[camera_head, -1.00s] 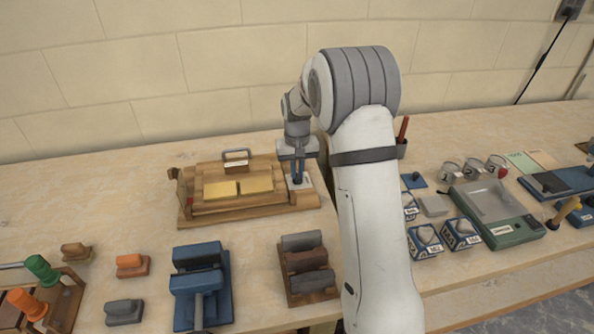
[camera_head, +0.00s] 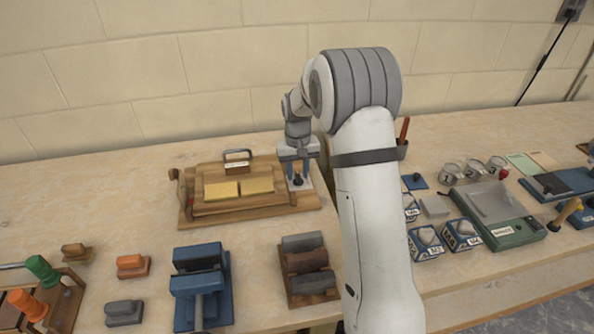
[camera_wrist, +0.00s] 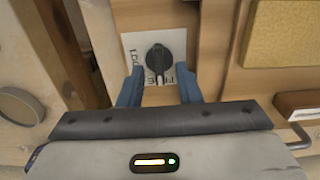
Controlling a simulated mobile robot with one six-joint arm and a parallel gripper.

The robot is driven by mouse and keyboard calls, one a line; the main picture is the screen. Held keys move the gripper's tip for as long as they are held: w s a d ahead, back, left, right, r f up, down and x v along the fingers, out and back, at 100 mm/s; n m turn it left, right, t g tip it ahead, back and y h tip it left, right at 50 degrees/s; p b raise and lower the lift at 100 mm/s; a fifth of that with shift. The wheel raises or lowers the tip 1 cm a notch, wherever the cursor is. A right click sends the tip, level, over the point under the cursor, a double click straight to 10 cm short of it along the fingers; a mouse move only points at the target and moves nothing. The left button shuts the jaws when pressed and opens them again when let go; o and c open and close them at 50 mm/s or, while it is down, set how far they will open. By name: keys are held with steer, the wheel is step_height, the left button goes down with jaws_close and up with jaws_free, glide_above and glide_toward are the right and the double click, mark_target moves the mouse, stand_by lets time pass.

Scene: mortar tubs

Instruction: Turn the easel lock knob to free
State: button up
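The easel (camera_head: 238,212) is a wooden frame holding two yellow blocks (camera_head: 257,185). Its black lock knob (camera_head: 298,180) stands on a pale label plate at the right end. In the wrist view the knob (camera_wrist: 158,60) has its ridge running roughly up and down the picture, with a light mark at its lower end. Lettering on the plate (camera_wrist: 135,42) is partly hidden by the knob and fingers. My gripper (camera_head: 298,169) is above the knob, its blue fingers apart. In the wrist view the open fingers (camera_wrist: 160,76) stand clear on either side of the knob, holding nothing.
A metal handle (camera_head: 237,153) rises at the easel's back. A blue fixture (camera_head: 201,287) and a rack of dark blocks (camera_head: 308,268) stand in front. A green scale (camera_head: 497,214) and small blue boxes are to the right. Bare bench lies left of the easel.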

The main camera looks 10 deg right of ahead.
mark_target(298, 175)
steer(key=shift+r, duration=3.9)
steer(key=shift+s+r, duration=0.25)
steer(key=s+r+t, duration=0.1)
steer(key=s+r, duration=0.2)
steer(key=s, duration=0.4)
steer(key=s+r, duration=0.3)
steer(key=s, duration=0.4)
steer(key=s+f+t, duration=0.1)
steer(key=s, duration=1.7)
steer(key=shift+d+f+t, duration=0.25)
steer(key=shift+f+t, duration=0.05)
